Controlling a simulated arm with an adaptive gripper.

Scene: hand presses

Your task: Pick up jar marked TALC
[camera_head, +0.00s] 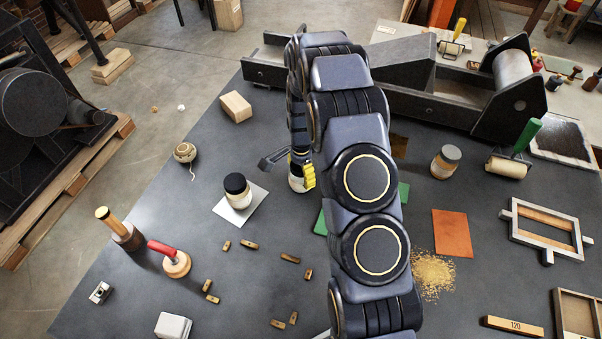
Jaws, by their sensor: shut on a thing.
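My gripper (295,170) is partly hidden behind my own arm links. It is shut on a pale jar (297,184), of which only a small part shows below the fingers. A dark finger part reaches out to the left and a yellow part is at the right of the jar. I cannot read any label on it, nor tell whether it touches the table. Another jar with a black lid (238,190) stands upright on a white sheet to the left. A jar with a grey lid (446,162) stands to the right of my arm. TALC is not legible on any jar.
The dark table (180,235) holds several small type blocks (250,245), a red-handled tool (170,258), a twine ball (185,152), an orange sheet (452,233) and a frame (547,228). A long press (430,85) crosses the back. My arm hides the table's middle.

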